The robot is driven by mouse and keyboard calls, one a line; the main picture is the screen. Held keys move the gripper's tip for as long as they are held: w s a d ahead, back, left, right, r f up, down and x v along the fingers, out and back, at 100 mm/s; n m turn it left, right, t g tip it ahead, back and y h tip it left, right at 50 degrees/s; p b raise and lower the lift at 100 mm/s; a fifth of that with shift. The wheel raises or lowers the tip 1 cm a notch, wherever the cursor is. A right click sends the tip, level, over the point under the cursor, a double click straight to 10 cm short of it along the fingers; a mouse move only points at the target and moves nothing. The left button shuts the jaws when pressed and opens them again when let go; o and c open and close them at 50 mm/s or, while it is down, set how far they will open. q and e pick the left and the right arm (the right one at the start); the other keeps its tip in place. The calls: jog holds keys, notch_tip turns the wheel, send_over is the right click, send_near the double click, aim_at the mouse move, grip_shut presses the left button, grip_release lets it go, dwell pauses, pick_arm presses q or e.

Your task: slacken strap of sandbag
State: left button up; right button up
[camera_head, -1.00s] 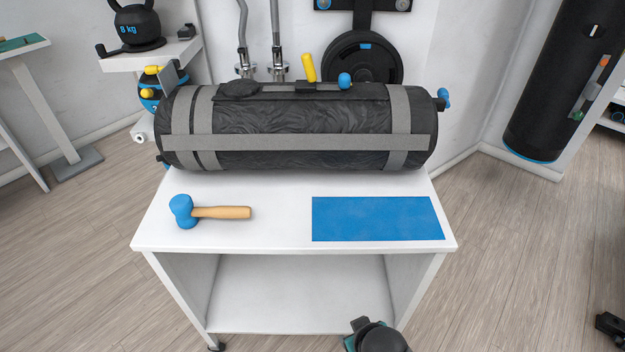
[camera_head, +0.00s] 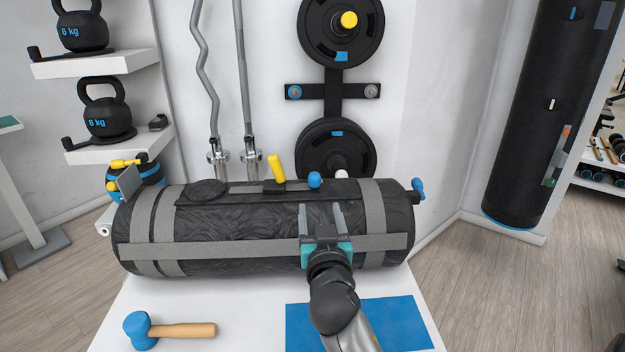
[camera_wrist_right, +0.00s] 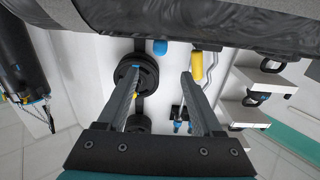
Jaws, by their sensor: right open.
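The black sandbag (camera_head: 230,222) lies lengthwise on the white table, with a long grey strap (camera_head: 215,248) across its front and grey bands around both ends. On its top are a yellow lever (camera_head: 277,168) and a blue knob (camera_head: 315,180); another blue knob (camera_head: 417,186) is at its right end. My right gripper (camera_head: 321,210) is open and empty in front of the bag, right of its middle, its fingers pointing away from me. In the right wrist view the fingers (camera_wrist_right: 160,76) are apart, the bag (camera_wrist_right: 220,20) fills the top, and the yellow lever (camera_wrist_right: 196,66) shows beyond. My left gripper is not in view.
A blue-headed mallet (camera_head: 138,330) lies on the table (camera_head: 252,325) at the left; a blue mat (camera_head: 400,322) lies at the right, partly behind my arm. Weight plates (camera_head: 340,30), bars and kettlebell shelves (camera_head: 97,62) are on the wall behind. A punching bag (camera_head: 545,110) hangs at right.

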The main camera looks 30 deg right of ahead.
aim_at(315, 182)
jog(key=b+x, duration=0.1)
jog(key=x, duration=1.3)
jog(key=shift+w+d, duration=0.15)
jog(key=shift+d, duration=0.05)
grip_shut()
jog(key=shift+f, duration=0.1)
dwell(1.0)
